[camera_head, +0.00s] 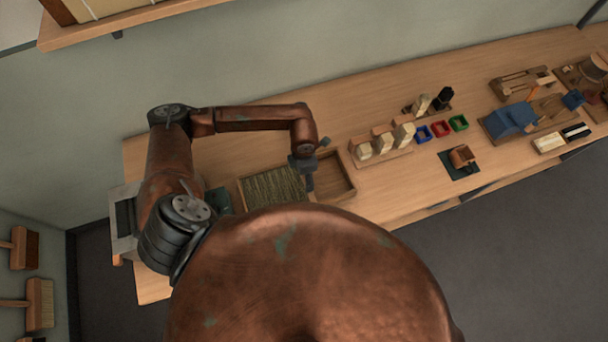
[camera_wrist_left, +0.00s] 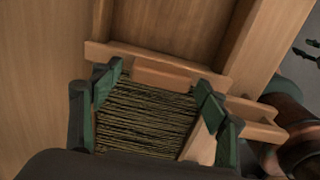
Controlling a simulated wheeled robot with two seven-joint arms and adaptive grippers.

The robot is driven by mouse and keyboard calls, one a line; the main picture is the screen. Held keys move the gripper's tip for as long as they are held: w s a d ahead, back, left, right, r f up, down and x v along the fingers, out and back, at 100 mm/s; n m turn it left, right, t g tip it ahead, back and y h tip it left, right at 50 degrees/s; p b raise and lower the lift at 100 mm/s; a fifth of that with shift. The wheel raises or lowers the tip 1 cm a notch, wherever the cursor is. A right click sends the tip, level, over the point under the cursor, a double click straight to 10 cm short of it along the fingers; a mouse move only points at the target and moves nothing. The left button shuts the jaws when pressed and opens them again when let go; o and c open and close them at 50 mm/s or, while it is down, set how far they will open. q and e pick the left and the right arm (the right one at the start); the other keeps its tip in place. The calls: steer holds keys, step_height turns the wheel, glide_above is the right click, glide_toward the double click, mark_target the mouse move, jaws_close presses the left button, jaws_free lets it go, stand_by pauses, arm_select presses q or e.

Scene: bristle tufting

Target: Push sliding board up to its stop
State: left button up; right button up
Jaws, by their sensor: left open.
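A wooden tray (camera_head: 350,189) stands on the bench in the head view, with straw-coloured bristles (camera_head: 272,187) in its left part and an empty right part. My left gripper (camera_head: 309,182) points down at the right end of the bristles. In the left wrist view my left gripper (camera_wrist_left: 158,82) is open, its green-padded fingers on either side of the bristles (camera_wrist_left: 145,115). A short wooden board (camera_wrist_left: 164,74), which looks like the sliding board, lies across the end of the bristles between the fingertips. I cannot tell whether the fingers touch it.
To the right on the bench (camera_head: 395,206) stand blocks on a wooden stand (camera_head: 384,150), small coloured bins (camera_head: 440,129), a brown block on a dark mat (camera_head: 461,158) and a blue fixture (camera_head: 510,121). A shelf (camera_head: 150,14) hangs above at left.

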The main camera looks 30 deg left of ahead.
arm_select(q)
step_height(320, 180, up, 12)
steer(key=shift+f, duration=0.2)
stand_by(0.6)
